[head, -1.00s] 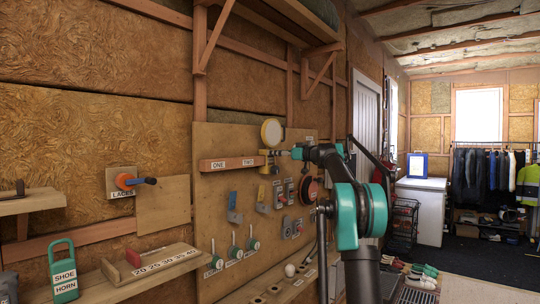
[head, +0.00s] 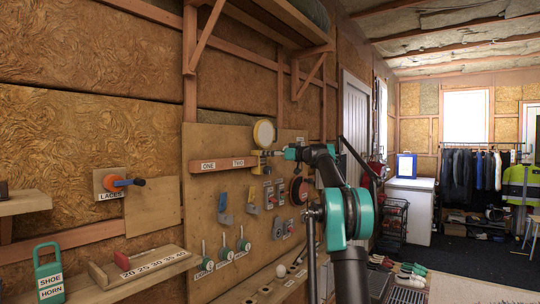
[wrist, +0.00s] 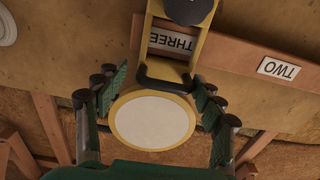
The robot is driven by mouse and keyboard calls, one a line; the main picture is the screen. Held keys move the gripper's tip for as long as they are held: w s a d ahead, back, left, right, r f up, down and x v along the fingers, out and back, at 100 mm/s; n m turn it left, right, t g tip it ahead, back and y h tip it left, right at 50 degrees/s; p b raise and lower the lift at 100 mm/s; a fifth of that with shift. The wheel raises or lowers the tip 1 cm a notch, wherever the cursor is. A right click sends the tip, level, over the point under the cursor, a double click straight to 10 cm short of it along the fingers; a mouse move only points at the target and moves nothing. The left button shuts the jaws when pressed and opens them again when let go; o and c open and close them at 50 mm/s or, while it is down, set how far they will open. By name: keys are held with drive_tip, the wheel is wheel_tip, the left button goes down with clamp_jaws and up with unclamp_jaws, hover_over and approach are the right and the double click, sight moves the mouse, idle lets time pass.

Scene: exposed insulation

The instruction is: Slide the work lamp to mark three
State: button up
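The work lamp (head: 263,134) has a yellow frame and a round pale face. It sits at the right part of the wooden rail (head: 222,164), right of the labels ONE and TWO. In the wrist view the lamp (wrist: 153,119) appears upside down, with a dark handle. The label THREE (wrist: 172,41) shows through its frame, and the label TWO (wrist: 278,68) is to the right. My gripper (head: 283,153) is at the lamp's right side in the head view. In the wrist view the fingers of my gripper (wrist: 162,78) are spread either side of the lamp; firm contact is not visible.
Below the rail are blue and grey switches (head: 224,207), green-based levers (head: 223,252) and a dark red round fitting (head: 299,190). A lower shelf (head: 135,270) with numbers juts out at the left. Shoes (head: 413,275) lie on the floor at right.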

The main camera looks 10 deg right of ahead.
drive_tip(key=shift+d, duration=0.2)
drive_tip(key=v, duration=1.1)
drive_tip(key=shift+s+d, duration=0.2)
drive_tip(key=shift+s, duration=0.15)
drive_tip(key=s+a+f+m+g+h, duration=0.15)
drive_tip(key=s+a+f, duration=0.25)
drive_tip(key=s+f, duration=0.5)
drive_tip(key=s+a+f+m+g+h, duration=0.1)
drive_tip(key=s+a+f+g+h, duration=0.15)
drive_tip(key=s+a+f, duration=0.65)
drive_tip(key=s+f+m+g+h, duration=0.15)
drive_tip(key=s+f, duration=0.25)
drive_tip(key=f, duration=1)
drive_tip(key=s+d+f+m+g+h, duration=0.1)
drive_tip(key=s+d+f+m+h, duration=0.1)
drive_tip(key=s+f, duration=1.1)
drive_tip(key=s+d+f+m+g+h, duration=0.2)
drive_tip(key=s+f+h, duration=0.3)
drive_tip(key=s+f, duration=0.7)
drive_tip(key=s+d+m, duration=0.1)
drive_tip(key=s, duration=0.4)
drive_tip(key=shift+s+d+f, duration=0.15)
drive_tip(key=shift+f, duration=0.2)
